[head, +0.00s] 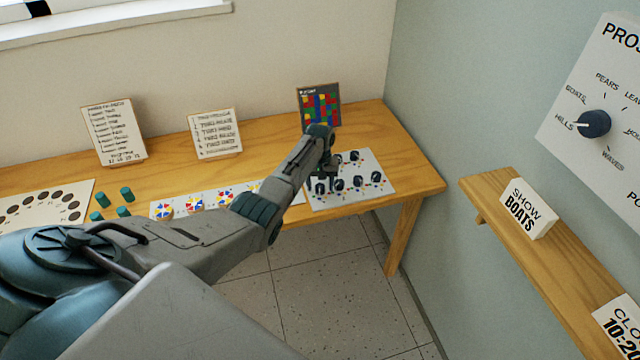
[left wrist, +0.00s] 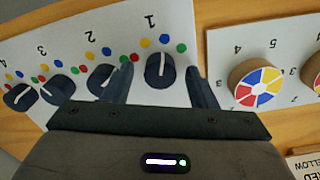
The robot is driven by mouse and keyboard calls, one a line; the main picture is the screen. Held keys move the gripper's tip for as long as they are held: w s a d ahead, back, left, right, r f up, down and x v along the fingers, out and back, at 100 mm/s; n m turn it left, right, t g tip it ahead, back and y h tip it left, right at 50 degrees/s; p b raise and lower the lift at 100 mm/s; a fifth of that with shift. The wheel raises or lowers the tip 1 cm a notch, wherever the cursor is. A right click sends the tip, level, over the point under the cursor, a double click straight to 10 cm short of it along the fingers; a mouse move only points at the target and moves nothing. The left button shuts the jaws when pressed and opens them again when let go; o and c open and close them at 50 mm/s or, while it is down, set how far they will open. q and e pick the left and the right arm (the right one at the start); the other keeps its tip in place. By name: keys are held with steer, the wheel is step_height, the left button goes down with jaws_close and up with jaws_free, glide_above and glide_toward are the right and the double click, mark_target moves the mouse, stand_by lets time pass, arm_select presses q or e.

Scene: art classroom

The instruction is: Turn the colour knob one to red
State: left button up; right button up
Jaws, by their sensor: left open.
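The white knob panel (head: 350,202) with several dark knobs lies at the right end of the wooden table. In the left wrist view, colour knob one (left wrist: 160,71) sits by an upside-down "1", with coloured dots along its upper side. Its white pointer line points up in that picture, roughly towards the blue dot (left wrist: 163,38). My left gripper (left wrist: 161,88) is open, with one finger on each side of this knob; I cannot tell whether they touch it. In the head view the left gripper (head: 322,180) is over the panel's left part, partly hiding knobs. My right gripper is not in view.
Knob two (left wrist: 104,82) is close beside the left-hand finger. A strip of colour wheels (head: 195,203) lies left of the panel on the table (head: 260,160). A colour-grid card (head: 320,106) stands behind. A wall and shelf (head: 490,190) are at the right.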

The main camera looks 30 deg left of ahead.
arm_select(q)
steer(key=c, duration=1)
steer(key=shift+o, duration=0.2)
steer(key=shift+n, duration=0.4)
steer(key=n+p, duration=0.2)
steer(key=shift+r+n, duration=0.1)
steer(key=shift+n, duration=0.3)
steer(key=n+p, duration=0.1)
steer(key=n, duration=0.2)
steer(key=shift+n, duration=0.3)
steer(key=n+p, duration=0.1)
steer(key=n, duration=0.3)
steer(key=shift+n+p, duration=0.7)
steer(key=shift+n, duration=1.7)
